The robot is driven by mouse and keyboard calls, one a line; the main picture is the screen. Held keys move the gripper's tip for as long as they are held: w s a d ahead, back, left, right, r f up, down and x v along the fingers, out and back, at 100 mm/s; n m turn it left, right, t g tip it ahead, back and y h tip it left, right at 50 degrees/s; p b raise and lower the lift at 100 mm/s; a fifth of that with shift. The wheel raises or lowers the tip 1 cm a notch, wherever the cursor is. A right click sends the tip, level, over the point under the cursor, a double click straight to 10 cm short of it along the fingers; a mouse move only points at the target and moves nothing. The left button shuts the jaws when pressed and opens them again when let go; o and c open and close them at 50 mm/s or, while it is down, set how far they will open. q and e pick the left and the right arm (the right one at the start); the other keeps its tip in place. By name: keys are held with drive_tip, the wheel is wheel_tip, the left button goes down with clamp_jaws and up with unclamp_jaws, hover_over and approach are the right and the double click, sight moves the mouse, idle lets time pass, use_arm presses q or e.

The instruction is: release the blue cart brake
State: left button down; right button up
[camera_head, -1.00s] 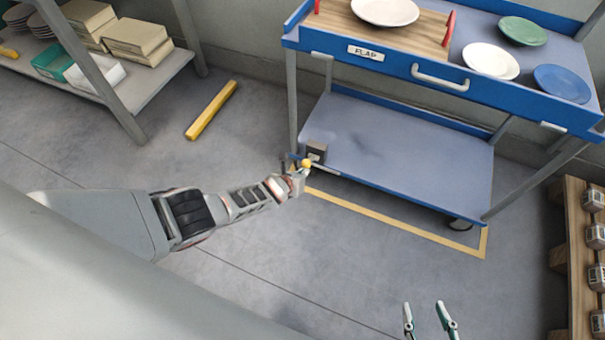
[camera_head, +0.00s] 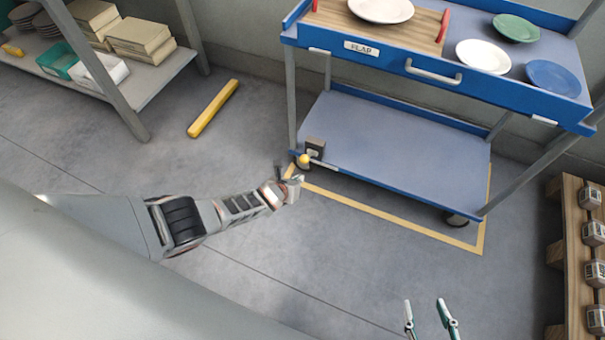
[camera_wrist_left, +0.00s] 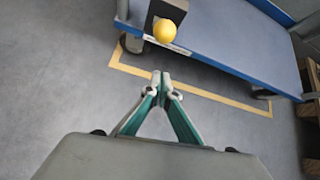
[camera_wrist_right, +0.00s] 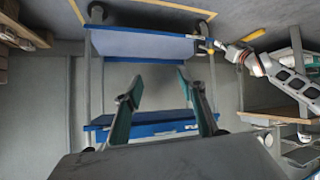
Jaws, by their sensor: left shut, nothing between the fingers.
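The blue cart (camera_head: 385,178) stands inside a yellow floor outline, with plates on its top deck. At its lower shelf's near left corner is a dark box (camera_head: 316,147) with a yellow ball knob (camera_head: 304,159), apparently the brake; both also show in the left wrist view, the box (camera_wrist_left: 168,10) above the knob (camera_wrist_left: 166,31). My left gripper (camera_head: 287,172) is shut and empty, just short of the knob; its closed tips (camera_wrist_left: 161,77) point toward it with a gap. My right gripper (camera_head: 424,304) is open and empty over the floor, away from the cart.
A caster (camera_wrist_left: 132,43) sits under the shelf corner near the knob. A yellow bar (camera_head: 213,108) lies on the floor at left. A shelf rack (camera_head: 150,88) stands at upper left, a wooden pallet (camera_head: 572,255) at right. Floor before the cart is clear.

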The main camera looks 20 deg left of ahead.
use_arm(q)
wheel_tip(320, 180, up, 9)
drive_tip(key=s+p, duration=0.1)
drive_tip(key=p, duration=0.4)
drive_tip(key=shift+s+a+f, duration=0.15)
drive_tip(key=shift+a+f, duration=0.05)
drive_tip(key=shift+a, duration=0.1)
use_arm(e)
drive_tip(key=shift+s+d+r+h, duration=0.1)
drive_tip(key=shift+s+d+h, duration=0.15)
drive_tip(key=shift+d, duration=0.3)
drive_tip(key=shift+s+d+r+h, duration=0.15)
drive_tip(key=shift+s+d, duration=0.15)
drive_tip(key=shift+d, duration=0.2)
